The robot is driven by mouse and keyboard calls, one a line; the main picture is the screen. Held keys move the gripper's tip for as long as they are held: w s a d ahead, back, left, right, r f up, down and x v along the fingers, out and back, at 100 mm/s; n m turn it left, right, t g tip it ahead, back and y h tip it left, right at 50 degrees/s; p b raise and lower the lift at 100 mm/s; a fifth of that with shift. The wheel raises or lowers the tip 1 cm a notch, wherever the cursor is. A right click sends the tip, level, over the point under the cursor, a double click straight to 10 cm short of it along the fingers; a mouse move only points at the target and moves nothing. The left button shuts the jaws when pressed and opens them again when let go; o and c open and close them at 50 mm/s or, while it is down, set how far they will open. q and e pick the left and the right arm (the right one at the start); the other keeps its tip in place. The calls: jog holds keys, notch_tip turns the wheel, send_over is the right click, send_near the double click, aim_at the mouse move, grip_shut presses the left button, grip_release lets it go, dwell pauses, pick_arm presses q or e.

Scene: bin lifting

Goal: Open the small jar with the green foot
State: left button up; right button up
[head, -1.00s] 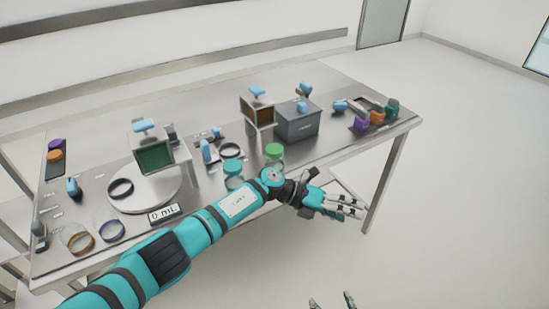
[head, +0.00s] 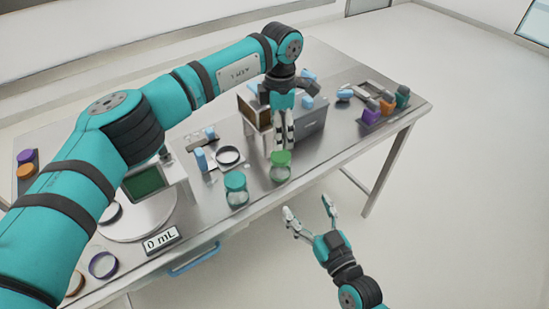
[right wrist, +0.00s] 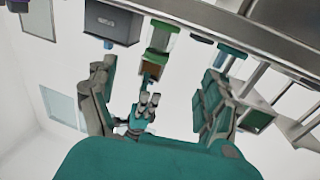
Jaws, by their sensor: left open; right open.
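A small glass jar with a green lid (head: 281,171) stands upright near the table's front edge. A jar with a teal lid (head: 236,190) stands to its left. My left gripper (head: 283,143) points down with open fingers just above or behind the green lid; contact cannot be told. My right gripper (head: 309,212) is open and empty in front of the table edge, below the green-lidded jar. The right wrist view looks upside down and shows my left gripper (right wrist: 148,102) between the right fingers.
A grey box (head: 311,132) and a brown-framed stand are behind the jars. The front-right tabletop is clear.

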aim_at(280, 156)
pick_arm(q)
jog(key=shift+s+d+r, duration=0.35)
jog(key=shift+s+d, duration=0.1)
jog(key=shift+s, duration=0.25)
jog(key=shift+w+a+f, duration=0.2)
jog(key=shift+w+f, duration=0.05)
jog(key=shift+w, duration=0.1)
pick_arm(e)
jog(key=x, duration=1.6)
jog(key=shift+r, duration=0.1)
pick_arm(q)
jog(key=shift+s+r, duration=0.1)
pick_arm(e)
jog(key=shift+s+d, duration=0.1)
grip_shut()
pick_arm(q)
jog(key=shift+o, duration=0.4)
notch_tip(280, 156, up, 3)
jog(key=n, duration=0.5)
jog(key=shift+r, duration=0.1)
notch_tip(280, 156, down, 11)
jog(key=shift+s+f+n, duration=0.1)
jog(key=shift+n, duration=1)
jog(key=shift+c, duration=0.2)
